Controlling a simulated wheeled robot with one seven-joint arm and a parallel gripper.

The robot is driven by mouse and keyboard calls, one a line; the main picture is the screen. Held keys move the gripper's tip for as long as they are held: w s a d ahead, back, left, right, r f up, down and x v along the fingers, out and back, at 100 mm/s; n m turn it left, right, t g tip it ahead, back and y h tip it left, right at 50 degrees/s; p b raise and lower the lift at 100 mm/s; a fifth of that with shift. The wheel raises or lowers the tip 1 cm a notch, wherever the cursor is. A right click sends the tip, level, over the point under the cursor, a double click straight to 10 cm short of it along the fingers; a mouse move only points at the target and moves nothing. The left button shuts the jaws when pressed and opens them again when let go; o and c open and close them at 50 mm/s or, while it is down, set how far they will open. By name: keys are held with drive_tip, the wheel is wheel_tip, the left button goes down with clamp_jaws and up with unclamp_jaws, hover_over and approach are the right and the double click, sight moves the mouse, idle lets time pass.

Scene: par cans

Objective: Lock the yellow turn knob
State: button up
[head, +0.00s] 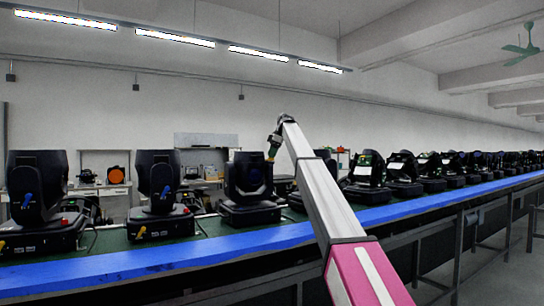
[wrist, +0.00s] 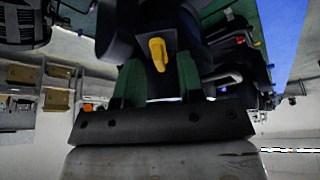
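The yellow turn knob (wrist: 157,53) shows in the wrist view on the dark body of a par can (wrist: 185,30). It points roughly along the picture's vertical. My gripper (wrist: 159,63) has its two green fingers apart, one to each side of the knob in the picture. A gap shows on both sides, and I see no contact. In the head view my gripper (head: 271,152) is tilted down near the upper right of a par can (head: 247,190). The knob in front of my gripper cannot be made out in the head view.
Several par cans stand in a row on a long bench with a blue edge (head: 130,262). Two at the left (head: 37,195) (head: 157,185) have blue knobs on their heads and yellow parts on their bases. Shelves (wrist: 40,95) show at the wrist view's left.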

drive_tip(key=v, duration=1)
drive_tip(key=shift+d, duration=0.15)
